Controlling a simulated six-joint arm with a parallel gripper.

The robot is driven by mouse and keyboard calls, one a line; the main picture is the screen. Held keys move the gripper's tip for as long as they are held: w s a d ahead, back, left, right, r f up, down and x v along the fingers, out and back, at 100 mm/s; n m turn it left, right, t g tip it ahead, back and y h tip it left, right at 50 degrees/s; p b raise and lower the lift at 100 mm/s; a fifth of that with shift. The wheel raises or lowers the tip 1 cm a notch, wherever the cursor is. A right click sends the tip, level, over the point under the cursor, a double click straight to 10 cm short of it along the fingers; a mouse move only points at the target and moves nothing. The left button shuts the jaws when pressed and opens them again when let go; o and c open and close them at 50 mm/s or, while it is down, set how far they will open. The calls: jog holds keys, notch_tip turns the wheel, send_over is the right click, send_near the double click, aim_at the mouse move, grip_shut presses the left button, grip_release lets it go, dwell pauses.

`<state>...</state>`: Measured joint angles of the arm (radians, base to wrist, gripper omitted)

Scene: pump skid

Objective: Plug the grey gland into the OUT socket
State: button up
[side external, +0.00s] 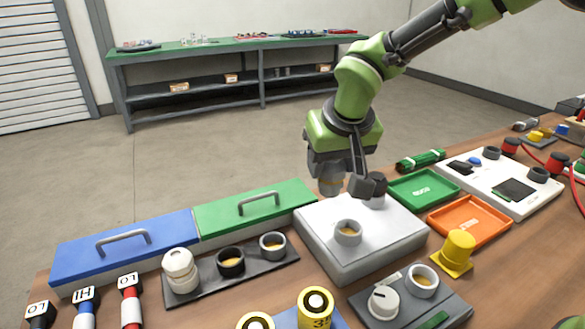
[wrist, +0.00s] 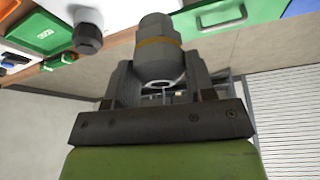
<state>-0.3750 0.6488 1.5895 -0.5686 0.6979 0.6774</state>
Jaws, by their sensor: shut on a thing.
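My gripper (side external: 345,180) is shut on the grey gland, a stepped grey cylinder with a tan band. The gland (wrist: 157,48) sits between both fingers in the wrist view, and partly shows (side external: 330,180) in the side view. My gripper holds it over the back of the white box (side external: 350,268). A grey ring socket (side external: 348,233) with a tan inside stands open on the box's top. A dark capped fitting (side external: 378,188) stands at the box's back right, partly behind a finger; it also shows in the wrist view (wrist: 88,38). I cannot read any OUT label.
Left of the box are a green-lidded case (side external: 255,207), a blue-lidded case (side external: 125,245) and a dark strip (side external: 232,275) with sockets. A green tray (side external: 424,189) and an orange tray (side external: 470,221) lie to the right. A yellow plug (side external: 458,248) stands near the front right.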

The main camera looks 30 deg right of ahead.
notch_tip(320, 180, down, 5)
jog(key=s+d, duration=0.2)
jog(key=d, duration=0.1)
jog(key=shift+s, duration=0.4)
jog(key=shift+f, duration=1.65)
dwell(1.1)
jog(key=o, duration=1.1)
jog(key=v, duration=1)
jog(key=shift+s, duration=0.1)
